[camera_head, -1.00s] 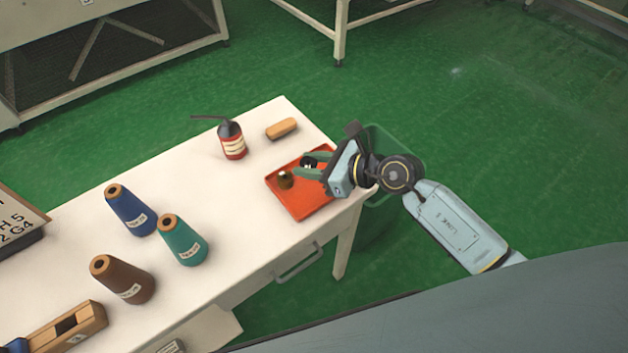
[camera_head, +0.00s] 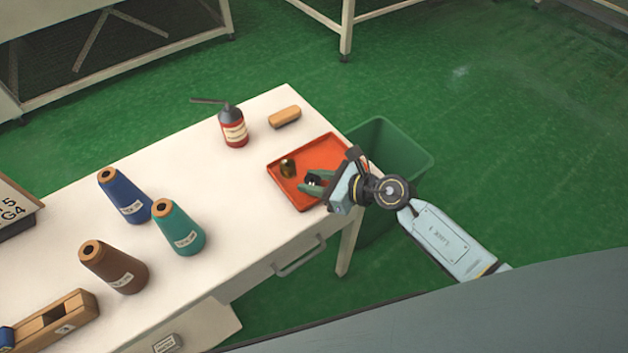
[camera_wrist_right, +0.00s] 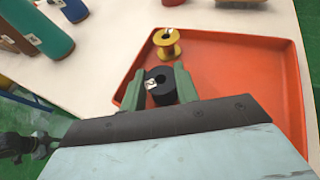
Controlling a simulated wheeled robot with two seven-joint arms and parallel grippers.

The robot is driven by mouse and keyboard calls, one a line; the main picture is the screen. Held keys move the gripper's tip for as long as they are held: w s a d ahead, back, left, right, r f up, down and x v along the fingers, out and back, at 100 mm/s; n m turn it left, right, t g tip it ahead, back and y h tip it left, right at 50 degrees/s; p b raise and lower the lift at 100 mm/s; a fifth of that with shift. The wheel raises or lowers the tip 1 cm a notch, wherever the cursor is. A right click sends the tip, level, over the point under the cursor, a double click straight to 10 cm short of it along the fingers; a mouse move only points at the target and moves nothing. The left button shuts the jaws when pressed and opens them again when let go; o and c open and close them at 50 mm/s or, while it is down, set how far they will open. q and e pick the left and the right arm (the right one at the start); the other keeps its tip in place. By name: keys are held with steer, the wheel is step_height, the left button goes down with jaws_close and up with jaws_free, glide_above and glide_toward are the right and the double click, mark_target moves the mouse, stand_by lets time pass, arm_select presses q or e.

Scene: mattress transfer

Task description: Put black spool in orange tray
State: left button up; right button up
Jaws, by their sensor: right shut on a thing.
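The orange tray (camera_head: 322,150) lies at the right end of the white table, and it fills much of the right wrist view (camera_wrist_right: 245,70). The black spool (camera_wrist_right: 161,88) is between the fingers of my right gripper (camera_wrist_right: 160,90). In the head view the black spool (camera_head: 314,180) shows small between the green fingers of my right gripper (camera_head: 315,184), over the tray's near part. The gripper is shut on it. I cannot tell whether the spool touches the tray floor. My left gripper is not in view.
A yellow-brown spool (camera_head: 288,167) stands in the tray, just beyond the black one. A red oil can (camera_head: 233,128) and a tan block (camera_head: 284,117) are behind. Blue (camera_head: 124,197), teal (camera_head: 179,228) and brown cones (camera_head: 113,267) stand left. A green bin (camera_head: 405,150) is beyond the table.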

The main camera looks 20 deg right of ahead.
steer(key=shift+f, duration=0.15)
steer(key=o, duration=0.8)
steer(key=shift+o, duration=0.7)
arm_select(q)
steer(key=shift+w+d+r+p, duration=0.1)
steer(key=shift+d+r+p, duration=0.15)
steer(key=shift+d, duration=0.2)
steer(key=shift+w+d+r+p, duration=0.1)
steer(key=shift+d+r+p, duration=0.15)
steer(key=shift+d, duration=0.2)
arm_select(e)
steer(key=v, duration=1.2)
